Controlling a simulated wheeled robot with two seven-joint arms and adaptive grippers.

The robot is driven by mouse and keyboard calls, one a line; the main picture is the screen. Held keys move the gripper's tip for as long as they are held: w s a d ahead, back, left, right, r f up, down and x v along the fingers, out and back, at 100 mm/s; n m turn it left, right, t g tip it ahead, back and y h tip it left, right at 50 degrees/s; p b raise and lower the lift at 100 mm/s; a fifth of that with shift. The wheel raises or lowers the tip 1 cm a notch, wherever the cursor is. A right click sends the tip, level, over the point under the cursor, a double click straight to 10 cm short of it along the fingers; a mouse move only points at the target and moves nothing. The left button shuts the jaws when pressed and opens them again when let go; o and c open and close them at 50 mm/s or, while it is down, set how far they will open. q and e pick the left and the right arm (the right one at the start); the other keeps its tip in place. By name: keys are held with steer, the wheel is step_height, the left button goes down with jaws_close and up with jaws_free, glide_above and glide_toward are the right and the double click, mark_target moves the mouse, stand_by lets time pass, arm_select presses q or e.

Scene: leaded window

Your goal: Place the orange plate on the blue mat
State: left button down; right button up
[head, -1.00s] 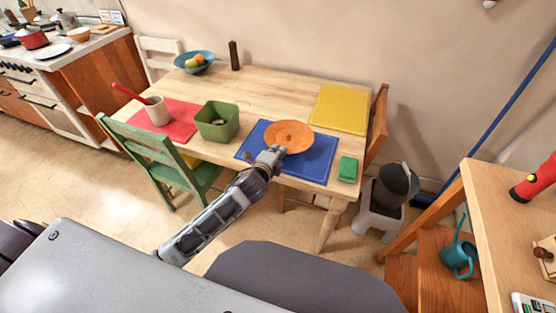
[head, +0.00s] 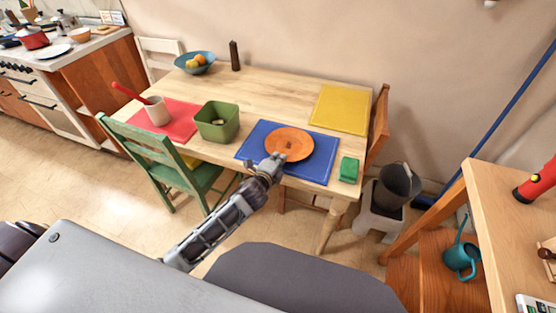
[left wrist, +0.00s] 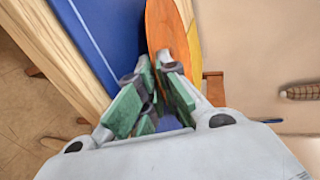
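The orange plate (head: 290,143) is over the blue mat (head: 315,171) in the head view, roughly level, with a dark mark at its middle. It looks to be at or very near the mat surface; I cannot tell if its whole underside touches. My left gripper (head: 273,162) is at the plate's near left rim. In the left wrist view, the fingers (left wrist: 157,68) are close together on the rim of the plate (left wrist: 166,28), with the blue mat (left wrist: 112,35) to the left. My right gripper is not in view.
A green bin (head: 217,122) stands left of the blue mat, and a green sponge-like block (head: 348,169) lies at its right. A yellow mat (head: 340,109) lies behind. The table's back middle is clear.

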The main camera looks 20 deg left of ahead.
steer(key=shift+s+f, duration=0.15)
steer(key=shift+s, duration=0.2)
arm_select(q)
steer(key=c, duration=1.9)
jaws_free()
steer(key=shift+f, duration=0.1)
steer(key=shift+v, duration=1)
steer(key=v, duration=1)
steer(key=shift+r+p, duration=0.2)
steer(key=shift+p, duration=0.2)
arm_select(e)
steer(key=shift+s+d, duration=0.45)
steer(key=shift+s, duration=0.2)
